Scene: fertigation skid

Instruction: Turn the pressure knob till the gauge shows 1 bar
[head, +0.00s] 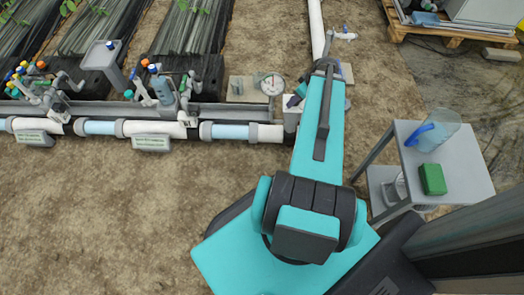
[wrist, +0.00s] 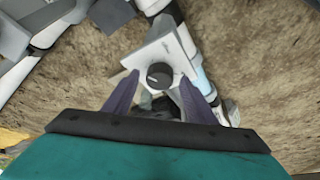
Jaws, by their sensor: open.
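The pressure knob (wrist: 159,75) is a round dark knob on a white plate (wrist: 148,52) in the wrist view. My gripper (wrist: 160,78) is open, with one finger on each side of the knob; I cannot tell whether either finger touches it. In the head view, part of my gripper (head: 293,101) shows beside my arm, which hides the knob. The gauge (head: 271,85) is a round white dial just left of my arm; its reading is too small to tell.
Pipes with grey and light-blue sections (head: 240,132) run left from my arm. Valves with coloured caps (head: 160,85) stand behind them. A small grey table (head: 467,180) at right holds a clear jug (head: 437,130) and a green box (head: 432,179). Bare soil lies at front left.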

